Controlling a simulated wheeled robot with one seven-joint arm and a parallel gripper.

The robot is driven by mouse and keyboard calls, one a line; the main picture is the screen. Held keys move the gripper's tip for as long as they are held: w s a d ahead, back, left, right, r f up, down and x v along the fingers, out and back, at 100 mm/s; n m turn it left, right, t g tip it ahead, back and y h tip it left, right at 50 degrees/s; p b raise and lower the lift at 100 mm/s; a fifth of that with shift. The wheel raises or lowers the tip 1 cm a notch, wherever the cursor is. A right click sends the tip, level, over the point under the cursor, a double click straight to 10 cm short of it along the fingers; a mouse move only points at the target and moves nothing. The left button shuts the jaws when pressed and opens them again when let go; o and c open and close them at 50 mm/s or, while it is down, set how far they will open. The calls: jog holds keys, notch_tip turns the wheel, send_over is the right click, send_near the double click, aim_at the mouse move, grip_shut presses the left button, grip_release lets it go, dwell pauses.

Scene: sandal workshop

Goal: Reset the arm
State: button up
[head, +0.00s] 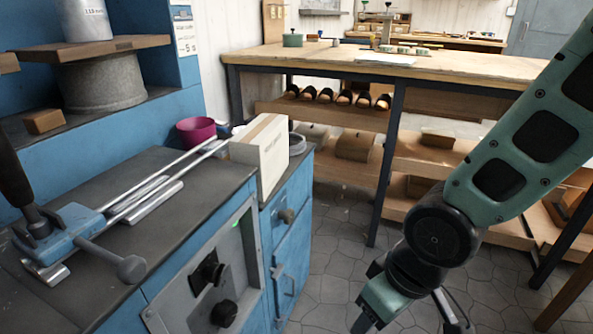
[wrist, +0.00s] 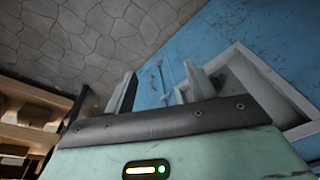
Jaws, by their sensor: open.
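My arm (head: 520,150) reaches down from the upper right in the head view. My gripper (head: 412,322) hangs low over the stone floor, right of the blue cabinet. Its two fingers point downward and stand apart, with nothing between them. In the wrist view my gripper (wrist: 160,88) also shows open and empty, with the blue cabinet face beyond it.
The blue cabinet (head: 226,260) with knobs stands at left. A clamp tool (head: 70,228), a magenta bowl (head: 196,132) and a white box (head: 262,155) are on it. A wooden workbench (head: 450,66) with sandals on its shelf stands behind. Floor (head: 335,230) between is clear.

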jog(key=s+d+r+g+h, duration=0.1)
jog(key=s+d+r+h, duration=0.1)
jog(key=s+r, duration=0.55)
notch_tip(320, 180, up, 22)
jog(key=p, duration=2.1)
jog(key=shift+w+r+n+p, duration=0.2)
jog(key=shift+n+p, duration=0.1)
jog(key=shift+p, duration=0.1)
